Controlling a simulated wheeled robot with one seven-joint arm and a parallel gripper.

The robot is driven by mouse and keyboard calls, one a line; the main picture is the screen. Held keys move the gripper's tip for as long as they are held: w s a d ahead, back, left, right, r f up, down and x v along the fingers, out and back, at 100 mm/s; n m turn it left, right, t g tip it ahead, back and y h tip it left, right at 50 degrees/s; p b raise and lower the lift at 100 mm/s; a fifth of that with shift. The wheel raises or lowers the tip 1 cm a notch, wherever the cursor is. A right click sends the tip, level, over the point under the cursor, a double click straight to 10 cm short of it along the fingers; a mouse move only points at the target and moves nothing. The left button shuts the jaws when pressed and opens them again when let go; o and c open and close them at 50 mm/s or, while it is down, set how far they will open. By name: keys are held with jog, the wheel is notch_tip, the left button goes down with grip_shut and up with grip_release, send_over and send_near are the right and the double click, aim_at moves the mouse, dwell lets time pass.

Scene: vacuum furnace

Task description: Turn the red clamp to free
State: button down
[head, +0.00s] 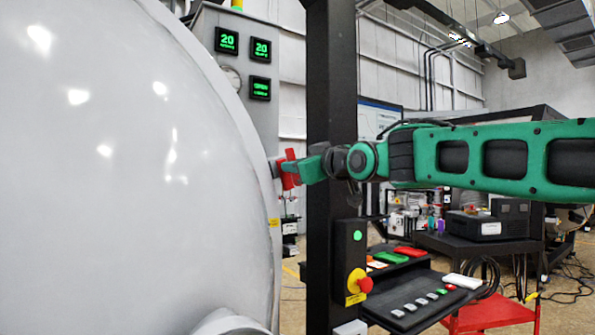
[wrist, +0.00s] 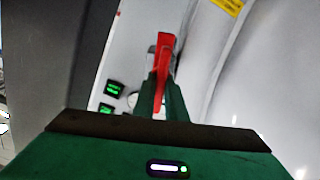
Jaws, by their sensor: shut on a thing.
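The red clamp (head: 289,169) is at the right edge of the large white furnace door (head: 130,170). In the wrist view the clamp (wrist: 162,65) is a narrow red handle running up from between my fingers. My gripper (head: 298,168) reaches in from the right at the end of the green arm. In the wrist view my gripper (wrist: 160,95) is shut on the red clamp, with a green finger on each side of it. The clamp's base and pivot are mostly hidden.
A dark post (head: 332,90) stands close beside my wrist. Below it are a box with a red emergency button (head: 364,285) and a sloped control panel (head: 425,300). A grey cabinet with green displays (head: 227,40) stands behind the door.

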jog(key=shift+w+d+f, duration=0.25)
jog(key=shift+f, duration=0.1)
jog(key=c, duration=1.8)
grip_release()
jog(key=shift+w, duration=0.15)
jog(key=shift+s+a+r, duration=0.15)
jog(key=shift+s, duration=0.05)
jog(key=v, duration=1)
jog(key=shift+s+d, duration=0.25)
jog(key=shift+d, duration=0.05)
